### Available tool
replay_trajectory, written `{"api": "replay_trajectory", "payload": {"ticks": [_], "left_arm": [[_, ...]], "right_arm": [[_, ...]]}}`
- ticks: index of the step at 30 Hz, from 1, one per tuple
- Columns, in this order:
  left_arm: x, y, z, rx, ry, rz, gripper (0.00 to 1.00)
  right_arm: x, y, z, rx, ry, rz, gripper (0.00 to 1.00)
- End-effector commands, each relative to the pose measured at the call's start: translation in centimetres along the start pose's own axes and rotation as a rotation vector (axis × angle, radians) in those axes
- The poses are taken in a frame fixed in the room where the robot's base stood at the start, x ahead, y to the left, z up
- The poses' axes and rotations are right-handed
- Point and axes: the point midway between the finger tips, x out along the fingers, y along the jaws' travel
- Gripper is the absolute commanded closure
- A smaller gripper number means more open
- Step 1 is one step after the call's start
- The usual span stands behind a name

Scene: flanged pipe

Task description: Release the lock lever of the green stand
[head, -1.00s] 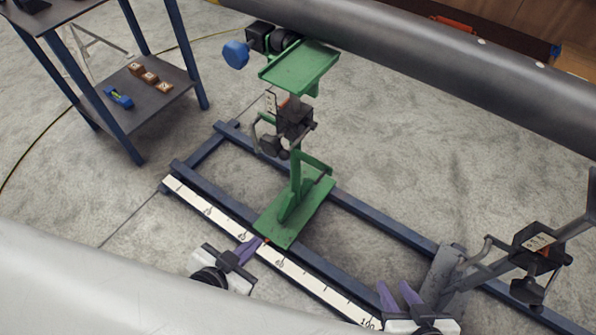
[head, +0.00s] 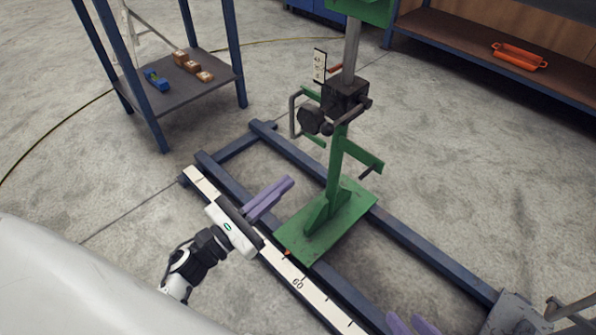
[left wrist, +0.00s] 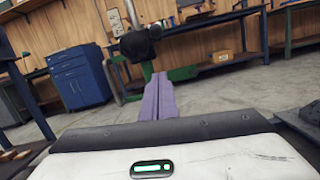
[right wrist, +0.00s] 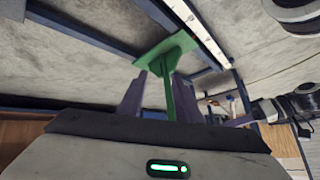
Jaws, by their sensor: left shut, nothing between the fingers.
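The green stand (head: 318,222) stands upright with its base on the blue rails. Its post carries a black crank housing (head: 345,97). A green arm with a dark tip (head: 358,152) juts right from the post. A small red-orange lever (head: 335,68) shows beside the upper post; I cannot tell which part is the lock lever. My left gripper (head: 288,184) is shut and empty, left of the post and apart from it. In the left wrist view its fingers (left wrist: 159,82) point toward the stand (left wrist: 133,85). My right gripper (head: 412,324) is open and empty; its fingers also show in the right wrist view (right wrist: 160,95).
A white scale (head: 312,292) runs along the near blue rail. A side table (head: 185,100) with a blue tool and small wooden blocks stands at left. A shelf with an orange tray (head: 519,56) is at upper right. A pale grey cylinder fills the lower left.

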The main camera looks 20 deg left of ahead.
Motion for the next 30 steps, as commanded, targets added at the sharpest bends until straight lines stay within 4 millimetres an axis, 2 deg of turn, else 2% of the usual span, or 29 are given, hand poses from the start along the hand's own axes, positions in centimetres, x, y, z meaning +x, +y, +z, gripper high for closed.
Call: {"api": "replay_trajectory", "payload": {"ticks": [14,18,21,30], "left_arm": [[9.4,0.0,0.1,-0.002,-0.003,0.0,1.0],[9.9,0.1,2.5,-0.002,-0.001,0.0,1.0],[10.2,0.0,3.4,-0.002,0.001,0.0,1.0],[10.3,0.0,4.0,-0.005,0.001,0.001,1.0]], "right_arm": [[0.0,-0.4,-0.4,0.008,0.024,-0.015,0.69],[-0.3,-0.1,-0.2,0.0,0.0,0.001,0.69],[-0.2,0.1,0.2,-0.004,-0.017,0.01,0.69],[0.0,0.4,0.7,-0.009,-0.033,0.018,0.69]]}}
